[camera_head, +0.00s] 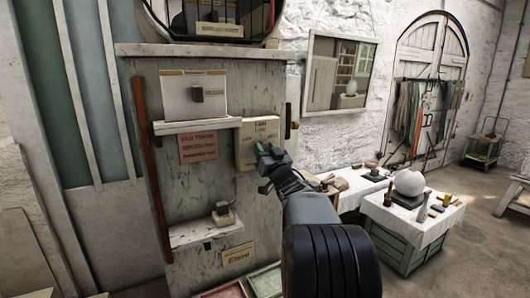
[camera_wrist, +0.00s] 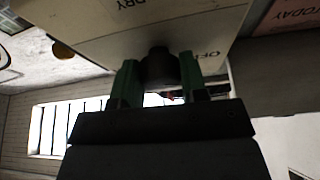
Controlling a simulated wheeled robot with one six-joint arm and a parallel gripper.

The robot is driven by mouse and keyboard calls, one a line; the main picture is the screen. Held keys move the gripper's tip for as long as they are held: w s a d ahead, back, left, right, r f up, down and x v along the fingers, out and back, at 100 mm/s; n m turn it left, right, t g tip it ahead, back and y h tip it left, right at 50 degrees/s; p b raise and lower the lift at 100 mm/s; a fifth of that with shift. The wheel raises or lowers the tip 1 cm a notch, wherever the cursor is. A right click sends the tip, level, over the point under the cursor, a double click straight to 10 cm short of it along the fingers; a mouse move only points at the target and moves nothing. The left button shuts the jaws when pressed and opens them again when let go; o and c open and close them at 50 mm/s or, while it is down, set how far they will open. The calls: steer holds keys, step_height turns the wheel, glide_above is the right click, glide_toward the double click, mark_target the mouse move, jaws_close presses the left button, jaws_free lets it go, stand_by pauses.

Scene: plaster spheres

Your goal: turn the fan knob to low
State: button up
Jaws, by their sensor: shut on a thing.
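The fan knob (camera_wrist: 160,66) is a dark round knob on a cream control box (camera_wrist: 88,38), seen from close by and upside down in the wrist view. The words "DRY" and "OFF" are printed on the box face near it. My gripper (camera_wrist: 160,82) is shut on the knob, one green finger on each side. In the head view the box (camera_head: 257,132) is fixed to a worn grey cabinet, and my gripper (camera_head: 268,158) touches its lower right part. My gripper hides the knob there, and its pointer setting cannot be made out.
A pink notice (camera_head: 198,147) hangs left of the box, under a narrow shelf (camera_head: 195,126). A lower shelf (camera_head: 205,232) holds a small device (camera_head: 223,214). A white-topped table (camera_head: 435,222) with a white sphere (camera_head: 409,183) stands to the right. Floor beyond it is open.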

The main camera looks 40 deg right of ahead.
steer(key=m+h+b, duration=0.1)
steer(key=m, duration=0.2)
steer(key=m+g+h+b, duration=0.1)
steer(key=m+h, duration=0.1)
steer(key=m, duration=0.2)
steer(key=shift+a+f+b, duration=0.1)
steer(key=shift+a+b, duration=0.05)
steer(key=shift+b, duration=0.25)
steer(key=m+g+h+b, duration=0.1)
steer(key=m, duration=0.2)
steer(key=m+g+h+b, duration=0.1)
steer(key=m, duration=0.3)
steer(key=shift+m+g, duration=0.3)
steer(key=shift+g, duration=0.1)
steer(key=shift+r+h, duration=0.2)
steer(key=shift+h, duration=0.1)
steer(key=o, duration=0.9)
steer(key=b+v, duration=0.5)
steer(key=v, duration=0.8)
steer(key=shift+s+a+r, duration=0.1)
steer(key=shift+s+a, duration=0.15)
steer(key=shift+s, duration=0.1)
